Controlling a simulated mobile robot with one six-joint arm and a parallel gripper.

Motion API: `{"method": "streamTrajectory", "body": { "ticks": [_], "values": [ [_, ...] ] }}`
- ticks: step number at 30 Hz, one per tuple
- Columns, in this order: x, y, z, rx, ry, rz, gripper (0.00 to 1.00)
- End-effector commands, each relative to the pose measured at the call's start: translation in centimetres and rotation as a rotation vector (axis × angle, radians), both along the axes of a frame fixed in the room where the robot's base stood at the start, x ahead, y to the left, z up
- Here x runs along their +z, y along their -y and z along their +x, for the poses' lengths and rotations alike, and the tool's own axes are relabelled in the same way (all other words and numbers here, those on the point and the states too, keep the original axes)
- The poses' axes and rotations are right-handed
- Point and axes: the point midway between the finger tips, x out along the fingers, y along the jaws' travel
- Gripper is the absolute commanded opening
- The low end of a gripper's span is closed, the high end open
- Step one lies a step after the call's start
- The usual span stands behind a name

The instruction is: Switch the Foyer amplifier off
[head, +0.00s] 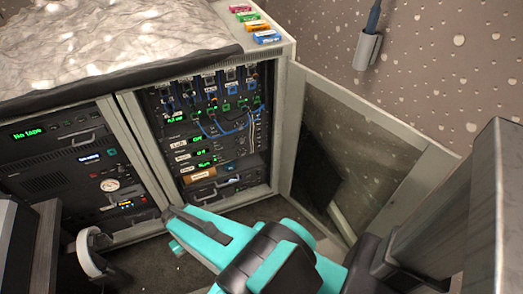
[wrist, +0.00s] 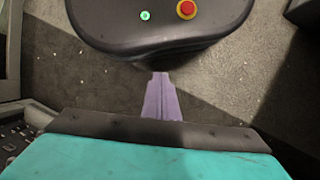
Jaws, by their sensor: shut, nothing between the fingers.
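The open rack bay (head: 212,125) in the head view holds several stacked units. Three amplifier rows with white name labels and green displays sit in its lower half: an upper row (head: 198,139), a middle row (head: 202,153) and a lower row (head: 204,164). The upper two displays seem to read Off and the lowest looks like Run. The labels are too small to tell surely which is Foyer. My gripper (wrist: 160,76) shows in the wrist view with its purple fingers shut and empty, pointing over the floor, apart from the rack. I cannot make out its fingers in the head view.
The bay's door (head: 350,150) stands open to the right. A left bay (head: 75,160) shows a "No tape" display and a gauge. A crumpled pale cover (head: 110,45) lies on top, beside several coloured blocks (head: 255,25). Dark floor (head: 150,265) is visible in front.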

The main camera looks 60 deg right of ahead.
Motion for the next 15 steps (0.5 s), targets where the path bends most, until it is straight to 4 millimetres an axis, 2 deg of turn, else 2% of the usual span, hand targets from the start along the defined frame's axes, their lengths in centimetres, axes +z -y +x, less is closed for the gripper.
{"method": "streamTrajectory", "body": {
  "ticks": [1,6,11,15],
  "values": [
    [-0.1,1.2,1.2,-0.060,0.021,-0.010,0.00],
    [0.8,5.2,4.3,-0.258,0.081,-0.042,0.00],
    [1.8,9.4,6.7,-0.445,0.135,-0.072,0.00],
    [3.0,13.6,8.3,-0.608,0.180,-0.098,0.00]
  ]
}}
